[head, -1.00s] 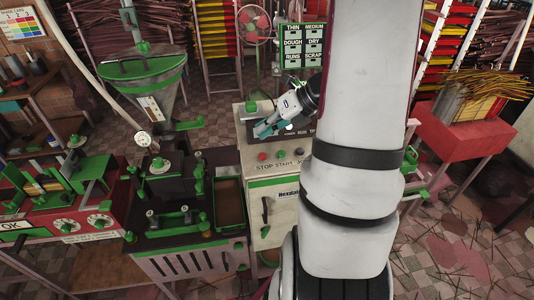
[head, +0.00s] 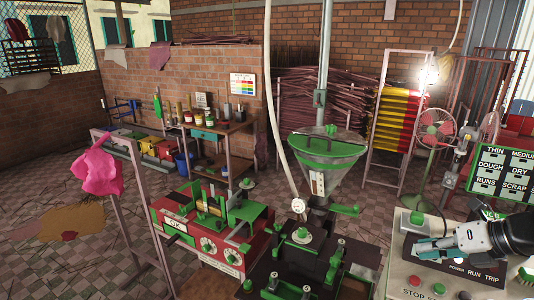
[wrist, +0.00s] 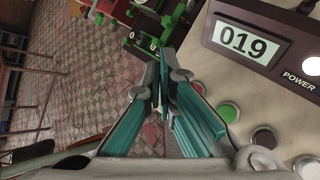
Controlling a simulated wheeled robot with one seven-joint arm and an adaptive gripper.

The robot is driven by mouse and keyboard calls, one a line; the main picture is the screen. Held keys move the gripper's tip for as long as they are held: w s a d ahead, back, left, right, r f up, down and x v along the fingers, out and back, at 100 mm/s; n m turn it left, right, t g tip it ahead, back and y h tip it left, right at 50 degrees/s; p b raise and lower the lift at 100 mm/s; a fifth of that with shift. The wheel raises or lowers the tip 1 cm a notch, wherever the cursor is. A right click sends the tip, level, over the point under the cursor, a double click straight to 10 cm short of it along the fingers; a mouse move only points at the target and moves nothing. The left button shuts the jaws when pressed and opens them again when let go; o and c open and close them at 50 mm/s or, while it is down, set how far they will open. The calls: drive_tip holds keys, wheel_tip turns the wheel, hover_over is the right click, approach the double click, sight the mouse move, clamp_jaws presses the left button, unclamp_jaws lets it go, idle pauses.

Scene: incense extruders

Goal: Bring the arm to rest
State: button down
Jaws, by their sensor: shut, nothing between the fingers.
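My gripper (head: 430,250) has teal fingers and shows at the lower right of the head view, in front of the cream control cabinet (head: 402,262). In the wrist view the gripper (wrist: 160,60) has its fingertips together with nothing between them. A display reading 019 (wrist: 242,40) is on the panel to the right of the fingers. Push buttons, including a green one (wrist: 227,112), lie close to the right of the fingers. The gripper appears apart from them. Most of my arm is outside the head view.
A dark machine with a green-rimmed hopper (head: 328,165) stands left of the cabinet. A red machine marked OK (head: 205,235) is further left. A fan (head: 436,128) and a rack with red and yellow trays (head: 398,120) stand behind. Open tiled floor (head: 100,265) lies at the left.

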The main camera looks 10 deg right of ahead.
drive_tip(key=s+a+r+n+g+b, duration=0.15)
drive_tip(key=a+r+n, duration=0.25)
drive_tip(key=a+n, duration=0.55)
drive_tip(key=a+r+n+g, duration=0.3)
drive_tip(key=a+r+n, duration=0.1)
drive_tip(key=a+n, duration=0.55)
drive_tip(key=s+a+r+n+t+h, duration=0.1)
drive_tip(key=s+a+r+n+h, duration=0.1)
drive_tip(key=n, duration=0.8)
drive_tip(key=s+a+r+n+t+h+b, duration=0.1)
drive_tip(key=s+a+r+n+h, duration=0.1)
drive_tip(key=s+n, duration=0.3)
drive_tip(key=shift+a+r+n+h, duration=0.35)
drive_tip(key=shift+r+n, duration=0.45)
drive_tip(key=shift+n, duration=1.6)
